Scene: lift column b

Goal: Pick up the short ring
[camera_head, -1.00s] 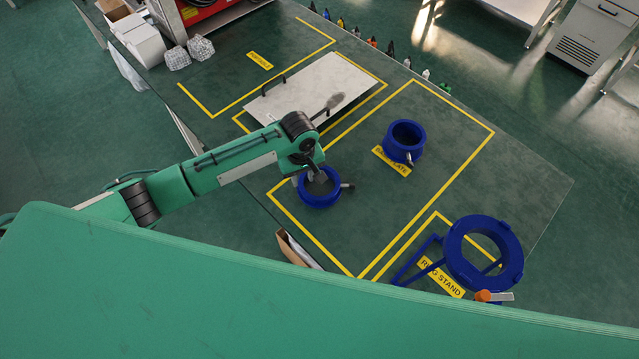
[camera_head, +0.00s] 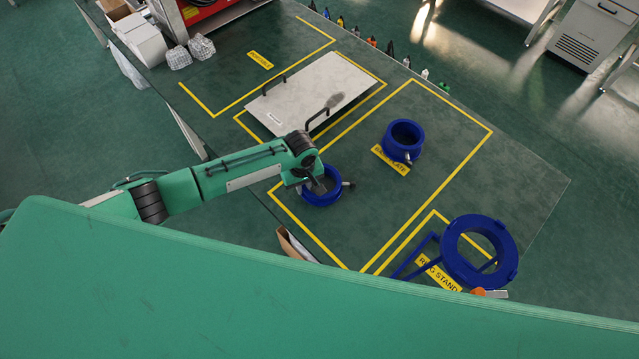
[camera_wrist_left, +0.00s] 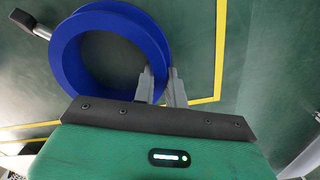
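A blue ring (camera_head: 309,198), which I take to be the short ring, lies on the dark green table inside a yellow outline. It has a handle-like grey piece on its side. My left gripper (camera_head: 316,186) is down at this ring. In the left wrist view the ring (camera_wrist_left: 68,52) fills the upper left. The fingers (camera_wrist_left: 160,86) stand on either side of its wall, one inside and one outside, with blue between them. Whether they press on the wall I cannot tell. My right gripper is not in view.
A second blue ring (camera_head: 403,132) stands behind, by a yellow label. A larger blue ring (camera_head: 466,269) rests on a stand at the right front. A pale plate with black handles (camera_head: 315,92) lies behind my arm. Several small bottles line the back edge.

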